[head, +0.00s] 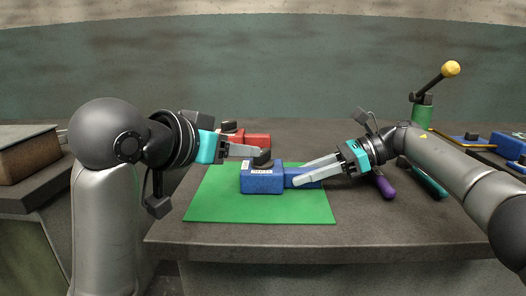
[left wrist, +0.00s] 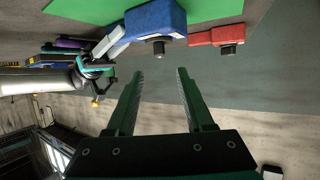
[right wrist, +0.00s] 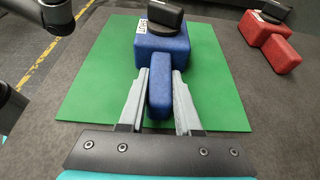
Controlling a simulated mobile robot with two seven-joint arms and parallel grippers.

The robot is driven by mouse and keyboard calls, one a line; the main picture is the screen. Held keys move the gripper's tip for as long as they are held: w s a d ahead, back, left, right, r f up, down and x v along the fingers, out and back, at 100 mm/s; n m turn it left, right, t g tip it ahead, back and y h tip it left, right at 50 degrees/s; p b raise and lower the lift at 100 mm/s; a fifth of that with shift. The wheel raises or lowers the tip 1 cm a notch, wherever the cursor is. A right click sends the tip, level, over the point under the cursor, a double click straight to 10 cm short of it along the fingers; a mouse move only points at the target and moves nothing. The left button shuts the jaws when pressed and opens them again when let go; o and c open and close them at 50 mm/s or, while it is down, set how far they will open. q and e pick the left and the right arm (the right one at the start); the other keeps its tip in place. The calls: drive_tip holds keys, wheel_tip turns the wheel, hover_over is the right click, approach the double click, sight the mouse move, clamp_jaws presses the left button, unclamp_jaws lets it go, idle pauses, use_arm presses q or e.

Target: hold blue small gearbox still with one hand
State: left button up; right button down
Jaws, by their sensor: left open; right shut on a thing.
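The blue small gearbox (head: 262,182) lies on a green mat (head: 215,207), with a white label and a black knob on its top. It also shows in the right wrist view (right wrist: 160,55). My right gripper (head: 297,183) is shut on the narrow arm of the gearbox, one finger along each side, in the right wrist view (right wrist: 158,95). My left gripper (head: 255,152) is open and empty, above and behind the gearbox near its black knob. In the left wrist view the gap between the left fingers (left wrist: 160,78) is clear, and the gearbox (left wrist: 152,22) lies beyond them.
A red gearbox (head: 250,139) stands just behind the mat, close to my left gripper. Purple (head: 384,186) and teal (head: 428,180) handled tools lie to the right under my right arm. A green post with a yellow-knobbed lever (head: 451,68) stands at the back right. The mat's front is free.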

sight(263, 151)
use_arm(q)
drive_tip(key=x, duration=1)
drive_tip(key=shift+s, duration=0.1)
clamp_jaws()
idle(0.3)
